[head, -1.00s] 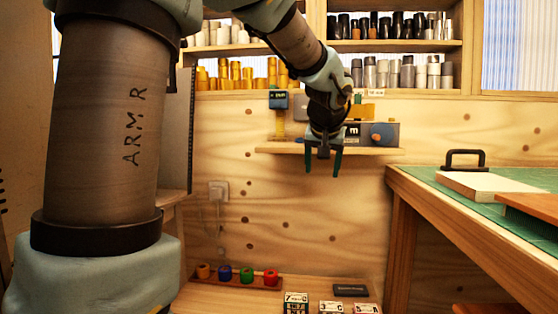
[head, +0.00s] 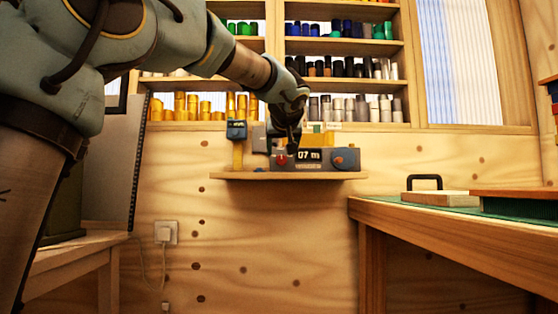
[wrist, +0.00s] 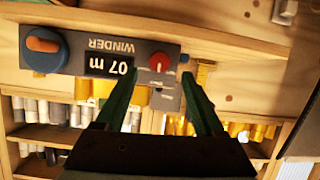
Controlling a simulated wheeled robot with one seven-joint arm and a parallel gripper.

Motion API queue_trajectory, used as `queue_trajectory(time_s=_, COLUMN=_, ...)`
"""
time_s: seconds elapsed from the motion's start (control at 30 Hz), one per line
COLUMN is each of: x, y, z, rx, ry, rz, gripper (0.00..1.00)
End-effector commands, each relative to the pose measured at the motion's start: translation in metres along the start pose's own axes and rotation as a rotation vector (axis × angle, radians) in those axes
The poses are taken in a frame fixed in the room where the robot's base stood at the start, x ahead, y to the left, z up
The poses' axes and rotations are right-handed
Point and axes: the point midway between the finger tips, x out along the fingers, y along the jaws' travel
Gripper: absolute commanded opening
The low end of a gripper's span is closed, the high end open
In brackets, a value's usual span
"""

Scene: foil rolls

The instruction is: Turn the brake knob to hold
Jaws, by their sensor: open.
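The grey winder (head: 318,167) sits on a wall shelf, with a display (head: 309,155) reading 07 m. It has a small red knob (head: 281,160) at its left end and a blue dial with an orange grip (head: 345,160) at its right end. In the wrist view the winder is upside down: the red knob (wrist: 155,60) shows between the fingertips, the dial (wrist: 45,47) at far left. I cannot read which is the brake knob. My gripper (wrist: 159,72) is open and empty, facing the red knob's end; contact cannot be told. My gripper (head: 293,143) partly covers the winder's top.
The shelf board (head: 290,176) runs under the winder. A small blue device (head: 237,130) on a yellow post stands left of it. Racks of rolls (head: 340,108) are above. A workbench (head: 440,215) is at right. The wall below the shelf is clear.

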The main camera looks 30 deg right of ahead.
Motion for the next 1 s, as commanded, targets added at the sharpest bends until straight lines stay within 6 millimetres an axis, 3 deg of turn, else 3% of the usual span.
queue_trajectory(time_s=0.1, x=0.023, y=-0.001, z=0.001, rx=0.000, ry=-0.002, rz=-0.002, gripper=0.71)
queue_trajectory(time_s=0.3, x=0.046, y=-0.001, z=0.001, rx=0.000, ry=-0.002, rz=-0.001, gripper=0.71)
queue_trajectory(time_s=0.7, x=0.052, y=-0.001, z=0.000, rx=0.001, ry=0.000, rz=0.000, gripper=0.70)
queue_trajectory(time_s=1.0, x=0.052, y=-0.001, z=0.000, rx=0.001, ry=-0.001, rz=0.000, gripper=0.36)
